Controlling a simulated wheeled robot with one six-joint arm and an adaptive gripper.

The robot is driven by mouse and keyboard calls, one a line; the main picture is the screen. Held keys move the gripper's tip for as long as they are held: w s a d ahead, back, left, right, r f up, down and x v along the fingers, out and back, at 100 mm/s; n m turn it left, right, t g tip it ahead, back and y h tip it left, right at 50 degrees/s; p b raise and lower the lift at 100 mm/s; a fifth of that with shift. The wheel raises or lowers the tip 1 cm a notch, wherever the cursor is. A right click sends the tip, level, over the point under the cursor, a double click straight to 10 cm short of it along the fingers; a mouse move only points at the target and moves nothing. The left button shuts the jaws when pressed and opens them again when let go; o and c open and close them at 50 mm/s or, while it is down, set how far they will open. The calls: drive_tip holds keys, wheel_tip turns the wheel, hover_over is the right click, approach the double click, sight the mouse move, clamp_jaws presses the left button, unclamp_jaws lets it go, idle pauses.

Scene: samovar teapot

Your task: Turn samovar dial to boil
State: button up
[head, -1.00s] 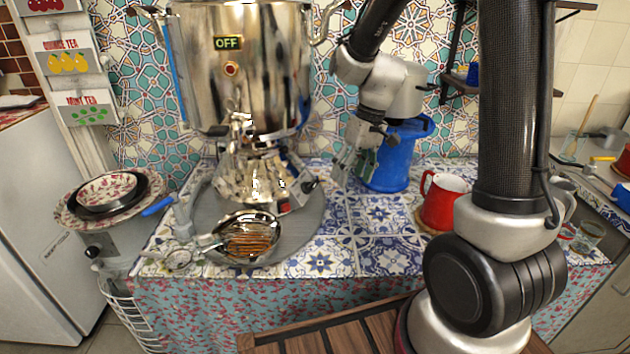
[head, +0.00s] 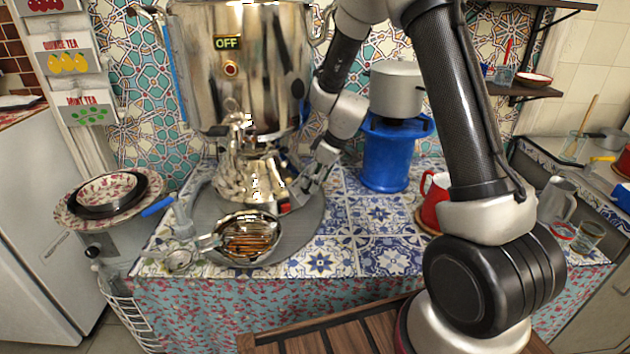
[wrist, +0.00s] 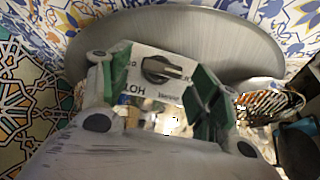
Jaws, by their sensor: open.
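The samovar (head: 275,75) is a tall shiny metal urn on a round grey tray (head: 305,228). Its display (head: 228,43) reads OFF. In the wrist view the dial (wrist: 162,69) is a dark knob on a pale panel (wrist: 150,88) with lettering, including HOT. My gripper (wrist: 165,84) is open, with its green-padded fingers on either side of the dial. I cannot tell whether they touch it. In the head view my gripper (head: 305,188) is at the right side of the samovar's base and hides the dial.
A metal strainer (head: 248,238) sits at the tray's front. A blue stand (head: 385,155) with a grey pot (head: 397,88) is behind right, and a red mug (head: 432,202) is right. The tiled counter (head: 370,235) is clear between tray and mug.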

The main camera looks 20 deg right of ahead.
drive_tip(key=shift+w+a+f, duration=0.1)
drive_tip(key=shift+a+f, duration=0.05)
drive_tip(key=shift+f, duration=0.4)
drive_tip(key=shift+c, duration=0.3)
drive_tip(key=c, duration=0.9)
drive_tip(key=shift+c, duration=0.2)
drive_tip(key=m, duration=0.1)
drive_tip(key=m+g+y, duration=0.1)
drive_tip(key=m, duration=0.1)
drive_tip(key=m+y, duration=0.1)
drive_tip(key=shift+w+d+g, duration=0.25)
drive_tip(key=shift+g, duration=0.15)
drive_tip(key=shift+d+f+m+g+y, duration=0.1)
drive_tip(key=shift+m+g+y, duration=0.1)
drive_tip(key=shift+m+y, duration=0.7)
drive_tip(key=shift+d+f+m+g+y, duration=0.15)
drive_tip(key=shift+m+y, duration=0.25)
drive_tip(key=shift+m, duration=1)
drive_tip(key=shift+r, duration=0.1)
